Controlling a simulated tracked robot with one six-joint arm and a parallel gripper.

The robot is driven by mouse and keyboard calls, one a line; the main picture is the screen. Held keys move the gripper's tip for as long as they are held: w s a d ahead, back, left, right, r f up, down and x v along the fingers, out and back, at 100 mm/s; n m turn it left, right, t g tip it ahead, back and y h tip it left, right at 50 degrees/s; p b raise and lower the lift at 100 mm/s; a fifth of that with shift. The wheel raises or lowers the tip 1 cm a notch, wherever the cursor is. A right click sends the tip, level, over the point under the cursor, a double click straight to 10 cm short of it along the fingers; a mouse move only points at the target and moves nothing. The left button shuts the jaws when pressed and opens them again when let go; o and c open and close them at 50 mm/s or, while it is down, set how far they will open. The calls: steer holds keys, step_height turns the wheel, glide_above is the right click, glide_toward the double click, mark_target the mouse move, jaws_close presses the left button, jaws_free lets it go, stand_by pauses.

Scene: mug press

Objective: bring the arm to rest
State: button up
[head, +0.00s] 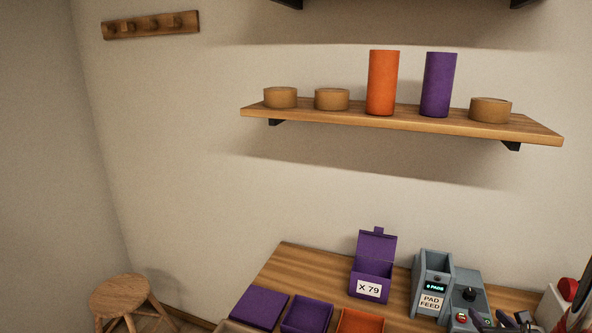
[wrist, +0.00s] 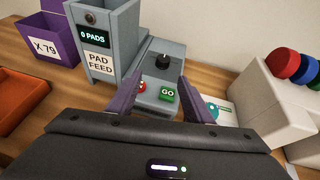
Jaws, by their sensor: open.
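My gripper (wrist: 159,82) is open and empty in the wrist view. Its two purple-grey fingers stand apart, in front of the grey control box with a black knob (wrist: 163,60), a red button (wrist: 142,86) and a green GO button (wrist: 167,95). I cannot tell how far the fingertips are from the box. In the head view, dark parts at the bottom right edge look like part of my gripper, mostly cut off by the frame.
The grey pad feed (head: 433,283) reads 0 PADS, beside the lidded purple X 79 box (head: 372,285). Purple (head: 307,314) and orange (head: 360,321) trays lie in front. A pale machine (wrist: 268,105) with coloured discs stands right. A shelf (head: 400,117) hangs above; a stool (head: 122,291) stands left.

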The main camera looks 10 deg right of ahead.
steer(key=s+a+r+n+g+y, duration=0.1)
steer(key=s+a+n+g+y, duration=0.15)
steer(key=a+n, duration=0.55)
steer(key=s+a+n+g+y, duration=0.15)
steer(key=a+n+y, duration=0.35)
steer(key=a, duration=0.5)
steer(key=s+a+r+n+g+y, duration=0.1)
steer(key=a+n+g+y, duration=0.1)
steer(key=a+n, duration=0.7)
steer(key=s+a+r+n+h, duration=0.2)
steer(key=s+a+r+n, duration=0.2)
steer(key=a+r+n, duration=0.2)
steer(key=s+a+r+n+g+h, duration=0.1)
steer(key=s+a+r+n, duration=0.4)
steer(key=n, duration=0.6)
steer(key=a+r+h, duration=0.1)
steer(key=a+r, duration=0.1)
steer(key=a, duration=0.1)
steer(key=shift+s+a+n+h, duration=0.3)
steer(key=shift+h, duration=0.05)
steer(key=shift+c, duration=0.5)
